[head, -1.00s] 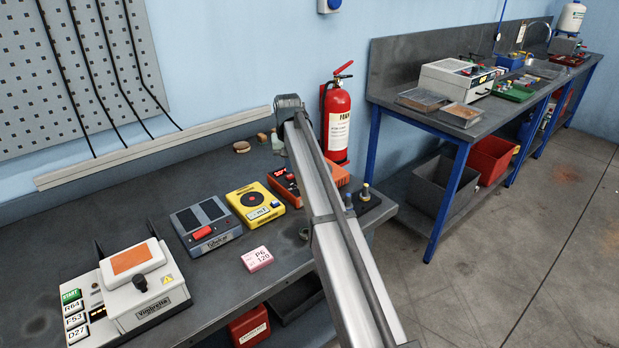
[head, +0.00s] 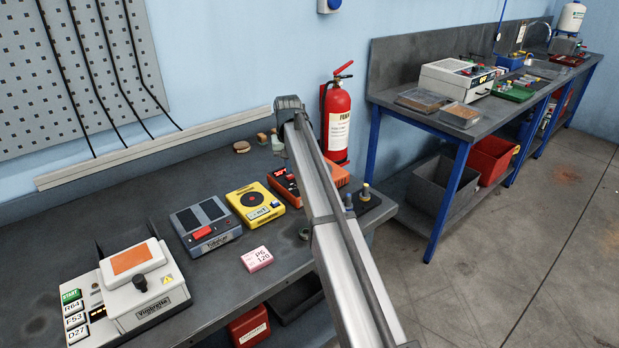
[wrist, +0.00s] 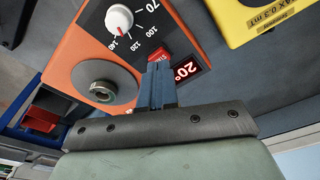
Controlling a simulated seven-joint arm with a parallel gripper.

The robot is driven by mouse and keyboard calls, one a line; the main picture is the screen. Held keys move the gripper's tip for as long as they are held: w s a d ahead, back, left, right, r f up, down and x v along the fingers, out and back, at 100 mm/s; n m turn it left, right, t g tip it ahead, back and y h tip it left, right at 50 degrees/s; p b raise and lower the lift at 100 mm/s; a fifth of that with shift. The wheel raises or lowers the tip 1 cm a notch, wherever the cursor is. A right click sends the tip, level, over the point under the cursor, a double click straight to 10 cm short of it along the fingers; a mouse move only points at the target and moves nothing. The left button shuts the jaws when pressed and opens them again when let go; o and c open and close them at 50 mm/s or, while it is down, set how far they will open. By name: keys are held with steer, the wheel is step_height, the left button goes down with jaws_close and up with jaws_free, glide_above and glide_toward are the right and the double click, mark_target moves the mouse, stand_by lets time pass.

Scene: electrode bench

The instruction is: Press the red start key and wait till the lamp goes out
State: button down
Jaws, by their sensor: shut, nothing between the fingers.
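The orange device (wrist: 105,45) fills the upper left of the wrist view, with a white dial (wrist: 120,18), a round metal well (wrist: 103,82) and a lit red display (wrist: 187,70) reading about 20°. The red start key (wrist: 157,49) lies beside the display, partly covered by my fingers. My gripper (wrist: 158,68) is shut and empty, its blue-grey fingertips over the key; I cannot tell whether they touch it. In the head view the orange device (head: 283,187) is partly behind my arm, which hides the gripper and key. I cannot make out a lit lamp.
A yellow stirrer (head: 254,204) stands close beside the orange device, and also shows in the wrist view (wrist: 260,15). A grey device (head: 205,226), a pink block (head: 257,259) and a white instrument (head: 135,290) stand further left. Small bottles (head: 366,191) stand to the right.

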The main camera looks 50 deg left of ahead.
steer(key=shift+f, duration=0.7)
stand_by(0.4)
steer(key=shift+r, duration=3.05)
